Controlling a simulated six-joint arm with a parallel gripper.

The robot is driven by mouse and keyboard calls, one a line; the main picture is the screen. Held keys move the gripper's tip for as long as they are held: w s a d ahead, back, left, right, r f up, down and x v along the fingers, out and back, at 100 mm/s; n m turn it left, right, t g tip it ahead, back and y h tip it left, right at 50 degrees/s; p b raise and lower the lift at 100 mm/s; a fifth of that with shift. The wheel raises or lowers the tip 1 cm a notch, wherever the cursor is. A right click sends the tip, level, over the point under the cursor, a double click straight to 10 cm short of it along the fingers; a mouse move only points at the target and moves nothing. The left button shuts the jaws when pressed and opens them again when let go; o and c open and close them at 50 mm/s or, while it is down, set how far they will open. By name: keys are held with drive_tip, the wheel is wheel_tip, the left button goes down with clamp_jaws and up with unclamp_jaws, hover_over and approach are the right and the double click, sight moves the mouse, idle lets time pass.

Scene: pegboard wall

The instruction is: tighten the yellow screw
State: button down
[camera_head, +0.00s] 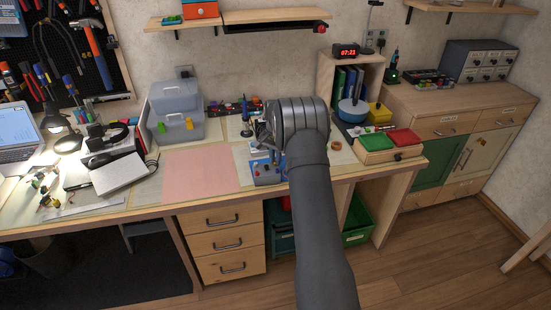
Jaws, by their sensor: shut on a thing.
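My gripper (262,132) is at the workbench, partly hidden by my own dark grey wrist. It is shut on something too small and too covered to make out. Just below it stands a small blue box (266,173) with red parts on its front, near the bench's front edge. I cannot tell whether the gripper touches this box. I cannot make out the yellow screw; it may be hidden by the gripper or wrist.
A pink mat (200,174) lies bare left of the blue box. Behind it is an open clear case (178,108) with small yellow and green pieces. Right of my arm is a wooden tray (375,156) with red and green bins. A shelf (275,16) hangs above.

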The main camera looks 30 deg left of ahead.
drive_tip(key=m, duration=0.7)
idle(0.5)
drive_tip(key=c, duration=1.4)
unclamp_jaws()
drive_tip(key=shift+c, duration=0.2)
wheel_tip(320, 180, up, 18)
drive_tip(key=shift+f, duration=0.25)
drive_tip(key=shift+f, duration=0.1)
wheel_tip(320, 180, down, 17)
drive_tip(key=shift+f, duration=0.2)
